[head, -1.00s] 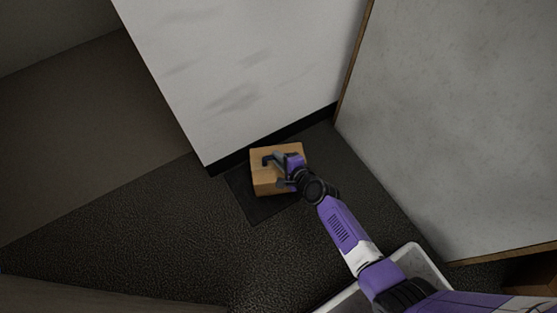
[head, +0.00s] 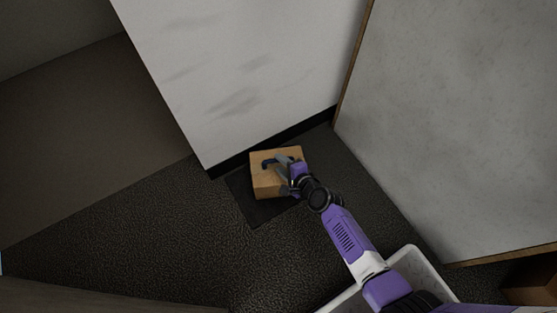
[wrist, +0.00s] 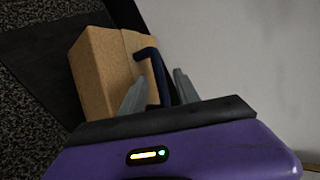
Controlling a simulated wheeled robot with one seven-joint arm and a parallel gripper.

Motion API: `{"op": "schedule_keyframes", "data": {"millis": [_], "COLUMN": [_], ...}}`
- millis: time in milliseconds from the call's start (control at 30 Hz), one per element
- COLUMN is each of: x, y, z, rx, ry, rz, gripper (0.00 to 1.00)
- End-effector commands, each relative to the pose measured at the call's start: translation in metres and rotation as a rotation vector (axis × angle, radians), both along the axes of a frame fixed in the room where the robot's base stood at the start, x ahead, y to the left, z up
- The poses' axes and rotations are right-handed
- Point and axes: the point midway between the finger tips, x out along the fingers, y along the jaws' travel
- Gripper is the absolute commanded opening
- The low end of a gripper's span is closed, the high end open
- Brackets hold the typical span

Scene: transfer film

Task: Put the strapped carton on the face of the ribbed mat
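The strapped carton (head: 262,184) is a tan box with a dark blue strap handle (wrist: 156,72) on one face. It rests on the dark ribbed mat (head: 262,214) against the foot of the pale wall. The mat shows along the carton's left and near sides; the rest is hidden under the carton and arm. My gripper (head: 279,173) is at the carton's right side. In the wrist view its two grey fingers (wrist: 158,82) stand apart, one on each side of the strap, with a gap visible. The carton (wrist: 98,72) fills the upper left there.
The pale wall (head: 245,75) with a dark skirting rises right behind the mat. A grey panel (head: 450,120) with a wooden edge stands to the right. A white bin (head: 424,263) is below my arm. Dark floor (head: 150,235) is clear to the left.

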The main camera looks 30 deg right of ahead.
Motion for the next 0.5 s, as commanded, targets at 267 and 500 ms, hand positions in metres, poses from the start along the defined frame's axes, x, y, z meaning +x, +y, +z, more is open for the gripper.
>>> {"op": "schedule_keyframes", "data": {"millis": [267,500], "x": [-0.052,-0.078], "y": [-0.002,-0.004], "z": [0.034,0.049], "rx": [0.0,0.0], "ry": [0.001,-0.001], "rz": [-0.001,0.0], "gripper": [0.38,0.38]}}
